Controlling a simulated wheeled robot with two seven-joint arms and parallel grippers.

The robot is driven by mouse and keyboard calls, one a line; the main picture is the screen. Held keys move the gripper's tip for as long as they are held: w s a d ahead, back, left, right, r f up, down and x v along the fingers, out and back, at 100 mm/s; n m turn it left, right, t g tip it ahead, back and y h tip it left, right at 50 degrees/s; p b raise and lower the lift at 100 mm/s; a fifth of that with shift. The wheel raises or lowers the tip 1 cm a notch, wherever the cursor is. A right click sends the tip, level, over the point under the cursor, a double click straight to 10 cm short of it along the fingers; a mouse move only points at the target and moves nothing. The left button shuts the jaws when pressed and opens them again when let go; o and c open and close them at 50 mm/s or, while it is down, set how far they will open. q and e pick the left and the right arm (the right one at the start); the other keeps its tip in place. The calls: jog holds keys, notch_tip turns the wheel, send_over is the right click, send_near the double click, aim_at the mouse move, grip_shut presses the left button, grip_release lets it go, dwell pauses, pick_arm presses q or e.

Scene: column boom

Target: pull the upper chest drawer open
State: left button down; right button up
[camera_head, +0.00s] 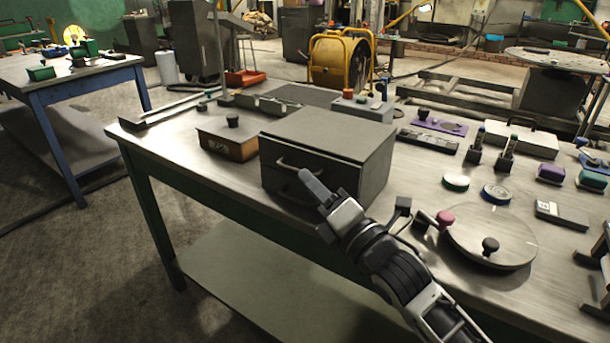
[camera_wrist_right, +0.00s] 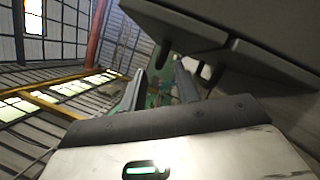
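The grey chest (camera_head: 340,140) stands on the workbench. Its front faces left and toward me, with a curved handle (camera_head: 293,166) on the upper drawer, which looks shut. My right gripper (camera_head: 315,187) is in front of the chest, close to the front and a little right of and below the upper handle. It hides part of the lower front. In the right wrist view the two fingers (camera_wrist_right: 158,88) are apart, with no object seen held.
A brown box (camera_head: 228,142) with a black knob stands left of the chest. A round lidded plate (camera_head: 490,238) with knobs lies right of my arm.

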pick_arm(q)
jog(key=shift+r, duration=0.1)
pick_arm(e)
jog(key=shift+x, duration=1.6)
